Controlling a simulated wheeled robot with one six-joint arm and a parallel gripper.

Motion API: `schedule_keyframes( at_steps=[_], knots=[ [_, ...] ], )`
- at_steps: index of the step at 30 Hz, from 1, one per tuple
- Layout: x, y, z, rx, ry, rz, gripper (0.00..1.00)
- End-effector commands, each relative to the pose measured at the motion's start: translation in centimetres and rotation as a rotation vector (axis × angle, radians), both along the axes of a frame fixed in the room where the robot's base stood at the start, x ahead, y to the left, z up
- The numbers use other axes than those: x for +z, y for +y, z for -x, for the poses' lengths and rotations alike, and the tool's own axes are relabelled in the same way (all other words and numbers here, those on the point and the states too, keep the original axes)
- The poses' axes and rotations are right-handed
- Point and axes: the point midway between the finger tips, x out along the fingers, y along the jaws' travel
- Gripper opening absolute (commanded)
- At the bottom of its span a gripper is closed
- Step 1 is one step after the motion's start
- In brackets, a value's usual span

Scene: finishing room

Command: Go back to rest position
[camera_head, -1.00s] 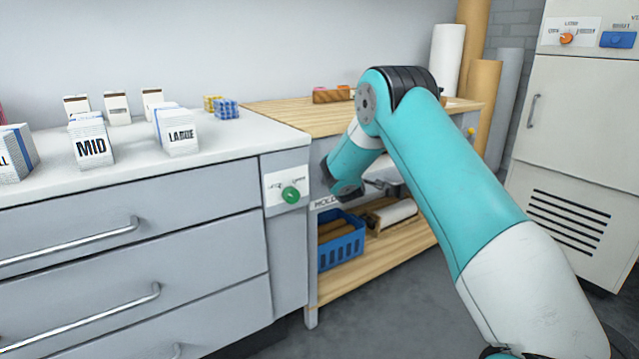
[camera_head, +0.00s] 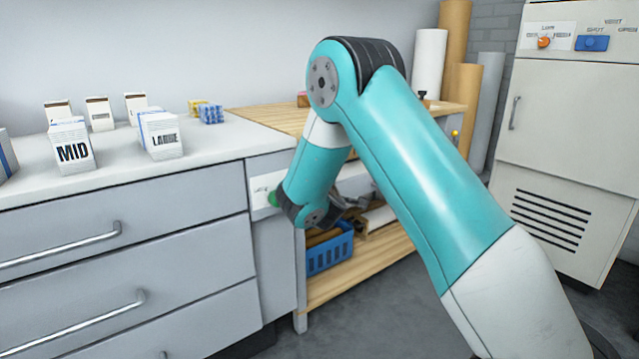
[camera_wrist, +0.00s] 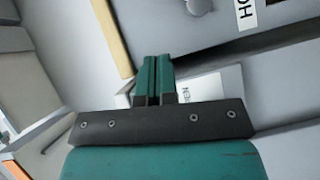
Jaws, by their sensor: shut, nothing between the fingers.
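My gripper (camera_wrist: 154,82) shows in the wrist view as two teal fingers side by side, shut with nothing between them. Beyond the fingers there are grey panels and a pale label. In the head view my teal and white arm is bent, with its elbow high in the middle and its forearm hanging down in front of the wooden bench (camera_head: 352,276). The fingers are mostly hidden there behind the wrist.
A grey counter (camera_head: 215,155) with drawers stands at left, bearing cartons marked MID (camera_head: 73,152) and LARGE (camera_head: 163,141). A blue basket (camera_head: 330,252) sits on the bench's lower shelf. A white cabinet (camera_head: 570,130) with vents stands at right. Grey floor shows between bench and cabinet.

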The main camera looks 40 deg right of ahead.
Motion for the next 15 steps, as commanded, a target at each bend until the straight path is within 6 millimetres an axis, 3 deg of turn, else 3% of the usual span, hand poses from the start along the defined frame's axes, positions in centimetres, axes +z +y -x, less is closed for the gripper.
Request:
schedule_keyframes(
  at_steps=[5, 15],
  knots=[
    [0.05, 0.64, 1.04, 0.001, 0.0, 0.001, 0.0],
    [0.09, 0.6, 1.13, -0.001, -0.001, 0.001, 0.0]
  ],
)
